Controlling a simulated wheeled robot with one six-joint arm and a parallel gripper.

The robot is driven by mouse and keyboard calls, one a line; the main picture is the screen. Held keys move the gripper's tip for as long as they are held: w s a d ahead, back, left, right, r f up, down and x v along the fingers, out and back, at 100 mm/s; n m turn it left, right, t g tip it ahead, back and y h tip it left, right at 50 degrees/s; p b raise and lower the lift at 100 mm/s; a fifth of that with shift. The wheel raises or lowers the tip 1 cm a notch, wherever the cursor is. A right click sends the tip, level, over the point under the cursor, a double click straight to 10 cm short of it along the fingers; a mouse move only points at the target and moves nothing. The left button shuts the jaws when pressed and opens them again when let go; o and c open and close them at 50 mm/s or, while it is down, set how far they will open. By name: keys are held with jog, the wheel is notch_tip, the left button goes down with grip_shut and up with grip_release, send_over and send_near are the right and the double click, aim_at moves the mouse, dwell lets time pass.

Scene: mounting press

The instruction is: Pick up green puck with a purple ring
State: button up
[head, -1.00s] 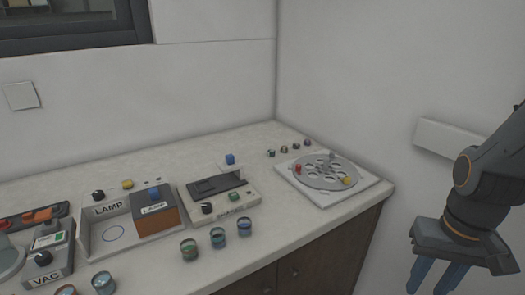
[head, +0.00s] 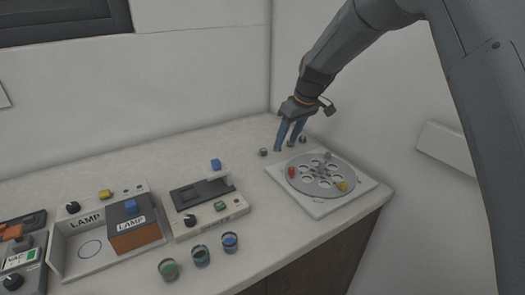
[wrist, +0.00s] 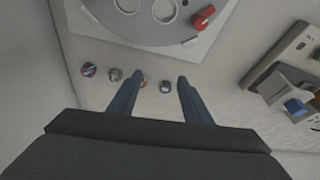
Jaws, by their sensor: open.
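Several small pucks stand in a row at the back of the counter, beside the round plate. In the wrist view one is dark with a greenish top (wrist: 165,86), seen between the fingers; it also appears left of the fingers in the head view (head: 263,152). The puck at the other end of the row shows purple (wrist: 88,70). Which one is green with a purple ring is too small to tell. My gripper (head: 285,147) is open and empty, fingers pointing down at the row; it also shows in the wrist view (wrist: 160,79). One finger partly hides a puck (wrist: 141,80).
The round plate with holes (head: 318,188) on its white base stands close beside the row. A white device with a blue knob (head: 207,206), the lamp box (head: 135,238) and several jars (head: 200,256) stand left and nearer. Walls close the back corner.

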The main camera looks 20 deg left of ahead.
jog(key=n, duration=0.2)
send_near(263, 150)
jog(key=shift+y, duration=0.3)
jog(key=shift+d+p+x, duration=0.15)
jog(key=shift+p+x, duration=0.6)
jog(key=shift+x, duration=1.3)
jog(key=shift+d+p+x, duration=0.1)
jog(key=shift+p+x, duration=0.65)
jog(key=shift+x, duration=1.25)
jog(key=shift+f, duration=0.1)
jog(key=shift+c, duration=0.3)
jog(key=c, duration=1.1)
